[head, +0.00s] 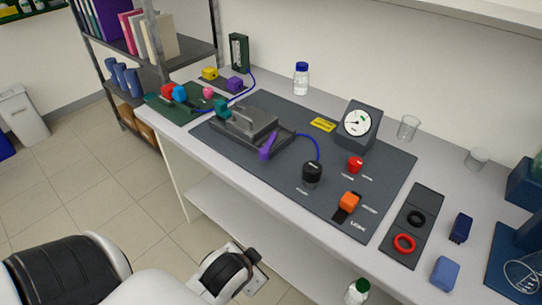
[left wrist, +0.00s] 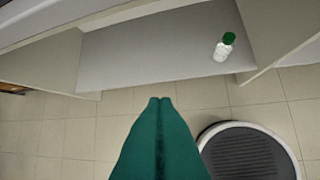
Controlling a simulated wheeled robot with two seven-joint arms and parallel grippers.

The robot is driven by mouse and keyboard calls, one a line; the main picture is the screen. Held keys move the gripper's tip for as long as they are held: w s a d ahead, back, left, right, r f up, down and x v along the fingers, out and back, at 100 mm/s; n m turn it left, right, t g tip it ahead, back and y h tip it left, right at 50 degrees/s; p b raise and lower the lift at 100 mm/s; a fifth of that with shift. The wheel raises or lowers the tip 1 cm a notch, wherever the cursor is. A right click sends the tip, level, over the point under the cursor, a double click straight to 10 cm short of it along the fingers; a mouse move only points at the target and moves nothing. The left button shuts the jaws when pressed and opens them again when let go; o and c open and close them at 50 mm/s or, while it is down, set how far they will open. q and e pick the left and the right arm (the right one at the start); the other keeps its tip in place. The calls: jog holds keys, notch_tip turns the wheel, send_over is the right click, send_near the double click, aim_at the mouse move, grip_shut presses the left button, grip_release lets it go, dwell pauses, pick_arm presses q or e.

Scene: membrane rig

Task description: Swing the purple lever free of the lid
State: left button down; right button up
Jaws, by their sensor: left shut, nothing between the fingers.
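The purple lever (head: 267,147) stands at the near right corner of the grey lid (head: 247,121) of the rig, tilted up and leaning to the right. Whether it overlaps the lid's edge is too small to tell. A teal lever (head: 221,110) is at the lid's far left corner. My left gripper's teal fingers (left wrist: 160,102) are shut and empty in the left wrist view, below the bench and well away from the lever. In the head view my left arm is low in front of the bench. My right gripper is in neither view.
The dark mat (head: 375,210) also carries a gauge (head: 357,122), a black knob (head: 312,173), a red knob (head: 355,164) and an orange switch (head: 349,202). A blue tube runs near the lever. A green-capped bottle (left wrist: 224,47) stands on the lower shelf. The floor before the bench is clear.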

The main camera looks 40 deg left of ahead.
pick_arm(q)
jog(key=w+a+r+m+t+y, duration=0.3)
jog(key=w+a+t+y, duration=0.15)
jog(key=w+a, duration=0.5)
jog(key=m+t+h, duration=0.2)
jog(key=m+t, duration=0.5)
jog(key=m, duration=0.3)
send_near(269, 145)
jog(key=s+d, duration=0.1)
jog(key=s, duration=0.1)
jog(key=s+d, duration=0.2)
jog(key=shift+s+d+f, duration=0.25)
jog(key=shift+s+d, duration=0.05)
jog(key=shift+d, duration=0.05)
jog(key=shift+w, duration=0.25)
jog(key=p+x, duration=0.1)
jog(key=x, duration=0.8)
jog(key=shift+w+r, duration=0.1)
jog(key=shift+w, duration=0.2)
jog(key=shift+p, duration=0.3)
